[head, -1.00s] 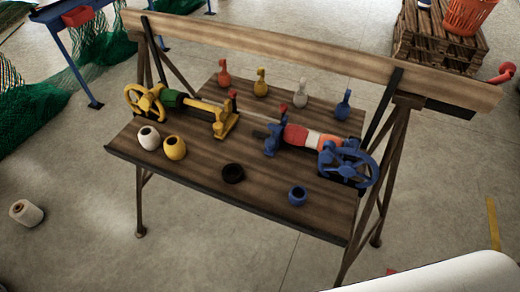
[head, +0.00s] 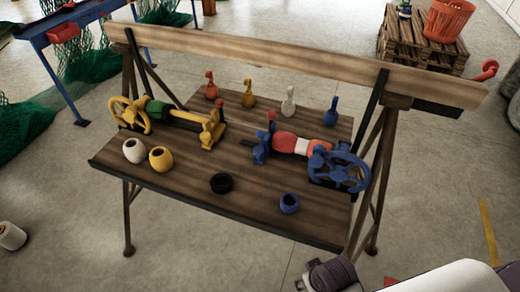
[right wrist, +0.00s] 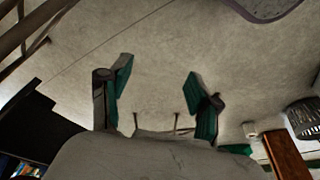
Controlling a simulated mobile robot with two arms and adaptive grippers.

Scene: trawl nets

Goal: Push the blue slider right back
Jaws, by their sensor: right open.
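The blue slider (head: 262,150) is an upright blue bracket with a red knob on top. It stands at the left end of the red and white roll of the blue-wheeled device, on the wooden table's right half. The blue handwheel (head: 340,168) is at the device's right end. My right gripper (right wrist: 160,100) shows in the right wrist view with its two green-padded fingers apart and nothing between them. Bare floor lies beyond the fingers. In the head view a grey part of my right arm shows at the bottom edge, away from the slider. My left gripper is not in view.
A yellow device (head: 212,130) stands on the table's left half. A wooden beam (head: 300,65) crosses the back. The floor in front is mostly clear.

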